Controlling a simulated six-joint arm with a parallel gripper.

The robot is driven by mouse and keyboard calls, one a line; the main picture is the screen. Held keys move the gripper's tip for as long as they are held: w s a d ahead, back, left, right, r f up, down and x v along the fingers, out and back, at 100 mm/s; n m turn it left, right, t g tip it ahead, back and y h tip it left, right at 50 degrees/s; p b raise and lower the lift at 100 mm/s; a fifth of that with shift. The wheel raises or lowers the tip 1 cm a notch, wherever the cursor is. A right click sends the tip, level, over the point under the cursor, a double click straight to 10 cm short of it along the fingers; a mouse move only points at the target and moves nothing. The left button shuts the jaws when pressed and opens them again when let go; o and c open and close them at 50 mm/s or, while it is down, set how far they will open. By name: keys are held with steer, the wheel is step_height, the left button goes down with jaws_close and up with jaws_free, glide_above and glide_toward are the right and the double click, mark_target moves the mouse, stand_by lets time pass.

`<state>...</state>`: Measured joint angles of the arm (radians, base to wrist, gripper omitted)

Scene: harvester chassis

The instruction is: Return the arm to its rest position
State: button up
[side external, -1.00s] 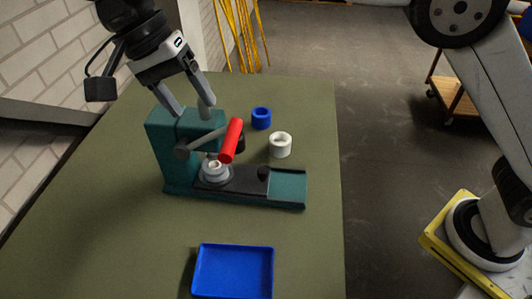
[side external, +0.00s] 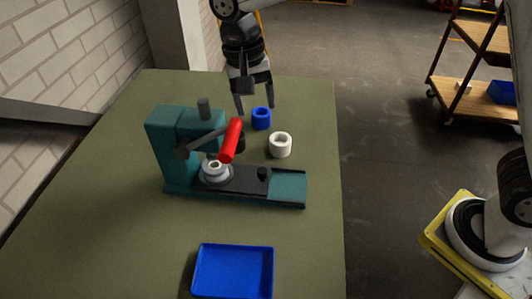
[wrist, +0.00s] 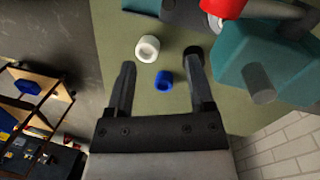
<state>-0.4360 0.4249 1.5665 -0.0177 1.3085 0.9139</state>
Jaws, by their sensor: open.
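My gripper (side external: 255,106) is open and empty, above the far part of the green table. In the side view it hangs just behind the blue ring (side external: 261,118), clear of the teal press (side external: 180,130). In the wrist view the two fingers (wrist: 160,82) stand apart. The blue ring (wrist: 164,80) shows between them, well below. The white ring (side external: 281,145) stands on the table nearer the camera; it also shows in the wrist view (wrist: 147,48). The press has a red lever handle (side external: 231,140) and a light grey part (side external: 215,171) on its base.
The table (side external: 110,200) holds a blue tray (side external: 233,272), which looks empty, at the near edge. A white brick wall (side external: 60,60) runs along the left. A wooden trolley (side external: 460,95) stands on the floor at the right.

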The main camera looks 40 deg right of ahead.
steer(key=s+d+f+n+t, duration=0.2)
steer(key=s+d+f, duration=0.3)
steer(key=d, duration=0.4)
steer(key=s+d+f+n+t+y, duration=0.1)
steer(key=s+d+f+n+t, duration=0.1)
steer(key=s+d+f, duration=0.4)
steer(key=s+d+n, duration=0.1)
steer(key=s+d, duration=0.1)
steer(key=d, duration=0.2)
steer(key=shift+f, duration=0.25)
steer(key=shift+o, duration=0.2)
steer(key=shift+a, duration=0.1)
